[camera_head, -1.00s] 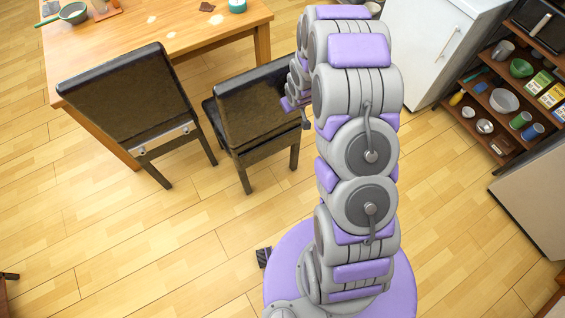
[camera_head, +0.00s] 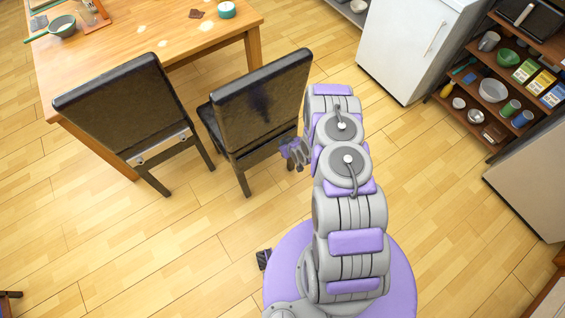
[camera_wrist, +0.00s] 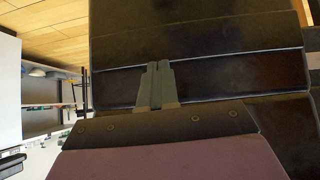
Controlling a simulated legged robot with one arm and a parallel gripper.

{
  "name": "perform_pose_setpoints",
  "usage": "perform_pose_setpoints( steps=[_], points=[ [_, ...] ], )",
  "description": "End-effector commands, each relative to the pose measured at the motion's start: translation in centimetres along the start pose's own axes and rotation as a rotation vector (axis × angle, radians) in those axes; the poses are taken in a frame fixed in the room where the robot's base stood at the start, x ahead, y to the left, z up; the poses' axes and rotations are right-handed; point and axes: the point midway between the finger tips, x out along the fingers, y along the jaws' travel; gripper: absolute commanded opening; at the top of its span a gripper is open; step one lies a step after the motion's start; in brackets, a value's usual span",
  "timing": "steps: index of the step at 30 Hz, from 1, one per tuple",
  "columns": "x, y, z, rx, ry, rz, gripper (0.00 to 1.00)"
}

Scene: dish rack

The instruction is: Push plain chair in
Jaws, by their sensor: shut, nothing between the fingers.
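The plain dark chair (camera_head: 262,100) stands right of a second dark chair (camera_head: 125,105) that has a metal bar low on its back. The plain chair's back faces me, and its seat is mostly hidden behind the backrest. It stands angled near the right part of the wooden table's (camera_head: 160,32) near side. My gripper (camera_head: 292,150) is shut and empty at the lower right of the plain chair's back. In the wrist view, my gripper's fingers (camera_wrist: 158,66) are together in front of the chair's dark back panels (camera_wrist: 215,85). I cannot tell whether they touch it.
A white fridge (camera_head: 420,45) and an open shelf (camera_head: 505,75) with bowls and boxes stand at the right. A bowl (camera_head: 62,27) and a teal cup (camera_head: 227,9) are on the table. The wood floor (camera_head: 150,240) in front of the chairs is clear.

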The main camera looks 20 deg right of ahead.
Motion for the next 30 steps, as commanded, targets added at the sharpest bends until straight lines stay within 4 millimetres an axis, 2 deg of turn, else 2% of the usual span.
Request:
perform_pose_setpoints(
  steps=[1, 6, 12, 19, 30],
  points=[
    [0.4, -0.7, 1.7, 0.006, 0.014, -0.007, 0.00],
    [1.2, -2.6, 5.3, 0.018, 0.095, -0.020, 0.00],
    [1.2, -3.9, 7.7, 0.034, 0.153, -0.030, 0.00],
    [1.5, -4.2, 7.8, 0.036, 0.171, -0.031, 0.00],
    [3.4, -4.3, 6.2, 0.034, 0.171, -0.031, 0.00]
  ],
)
